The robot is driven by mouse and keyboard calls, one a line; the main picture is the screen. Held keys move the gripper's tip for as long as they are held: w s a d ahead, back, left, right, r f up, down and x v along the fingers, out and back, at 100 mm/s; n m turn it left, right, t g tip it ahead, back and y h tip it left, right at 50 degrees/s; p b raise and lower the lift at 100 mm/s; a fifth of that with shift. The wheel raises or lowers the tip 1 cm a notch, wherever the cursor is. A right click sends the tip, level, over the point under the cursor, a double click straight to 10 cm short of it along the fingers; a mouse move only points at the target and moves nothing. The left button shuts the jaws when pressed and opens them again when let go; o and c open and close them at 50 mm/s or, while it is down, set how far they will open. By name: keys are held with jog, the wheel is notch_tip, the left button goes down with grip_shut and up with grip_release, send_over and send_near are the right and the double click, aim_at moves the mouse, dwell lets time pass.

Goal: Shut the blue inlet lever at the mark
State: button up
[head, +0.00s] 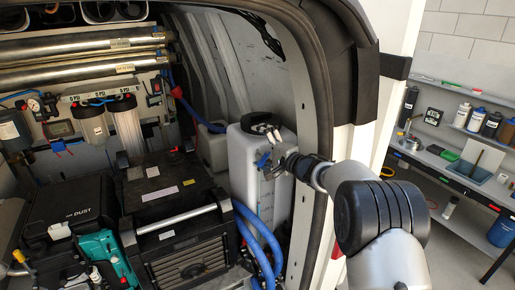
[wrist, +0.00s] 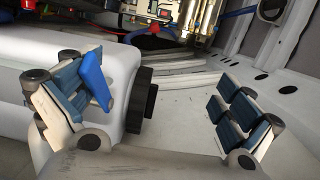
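My gripper (head: 273,150) is in front of the upper part of a white tank (head: 248,178) inside the van, below its black cap (head: 261,122). In the wrist view my gripper (wrist: 165,103) has its two blue-padded fingers wide apart, with nothing gripped between them. A bright blue flat piece (wrist: 95,80) shows at the left finger; I cannot tell whether it is the inlet lever or part of the finger. Small blue parts (wrist: 169,11) show among the fittings at the top of the wrist view. I cannot make out the mark or the lever's position.
Steel membrane tubes (head: 90,67) lie across the top left, above filter housings (head: 127,124) and a gauge (head: 36,105). A black case (head: 181,250), a teal tool (head: 107,256) and blue hoses (head: 257,235) fill the front. The van's door frame (head: 318,200) is close beside my arm.

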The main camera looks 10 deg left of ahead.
jog(key=shift+s+d+r, duration=0.15)
jog(key=shift+r, duration=0.3)
jog(key=shift+s+d+r, duration=0.1)
jog(key=shift+r, duration=0.3)
jog(key=shift+c, duration=0.8)
jog(key=shift+s+d, duration=0.2)
jog(key=shift+d, duration=0.1)
jog(key=shift+c, duration=0.6)
jog(key=shift+d+f, duration=0.1)
jog(key=shift+d, duration=0.25)
jog(key=shift+c, duration=0.5)
jog(key=shift+p+v, duration=0.3)
jog(key=shift+v, duration=0.55)
jog(key=shift+c, duration=0.5)
jog(key=shift+f+p+v, duration=0.15)
jog(key=shift+p+v, duration=0.2)
jog(key=shift+v, duration=0.9)
jog(key=shift+f+p+v, duration=0.15)
jog(key=shift+p+v, duration=0.2)
jog(key=shift+v, duration=0.85)
jog(key=shift+c, duration=0.6)
jog(key=v, duration=0.3)
jog(key=shift+a+r, duration=0.1)
jog(key=shift+r, duration=0.25)
jog(key=c, duration=0.7)
jog(key=s+d+f, duration=0.1)
jog(key=s+d, duration=0.3)
jog(key=d, duration=0.4)
jog(key=shift+s+d+p, duration=0.25)
jog(key=shift+d+p, duration=0.1)
